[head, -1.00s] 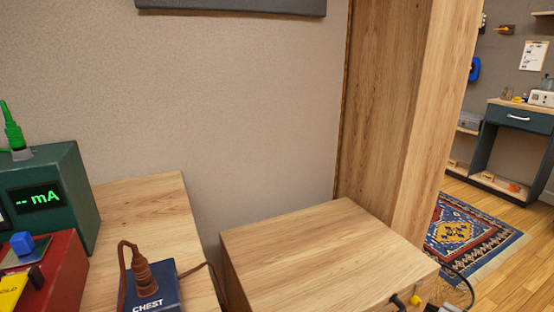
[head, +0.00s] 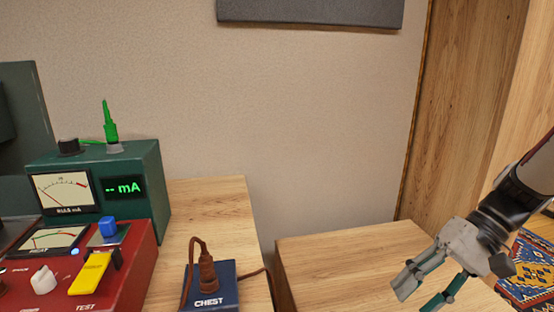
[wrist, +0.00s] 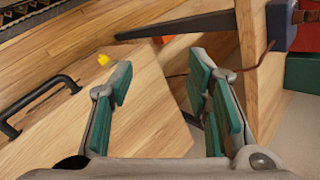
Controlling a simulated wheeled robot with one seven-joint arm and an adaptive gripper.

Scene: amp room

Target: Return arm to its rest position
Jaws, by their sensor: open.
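My gripper (head: 425,293) shows at the lower right of the head view, on my arm that reaches in from the right edge. Its two fingers are spread apart, with green pads and nothing between them. In the wrist view my gripper (wrist: 160,92) is also open and empty. Behind the fingers lies the wooden cabinet top (wrist: 155,125), which also shows in the head view (head: 345,250). I cannot tell how high the fingers are above it.
A wooden bench (head: 215,205) holds a blue CHEST box (head: 225,292) with a brown plug and cable, a green meter box (head: 145,215) reading "-- mA", and a red tester (head: 130,275) with a yellow switch. A patterned rug (head: 530,265) lies at right.

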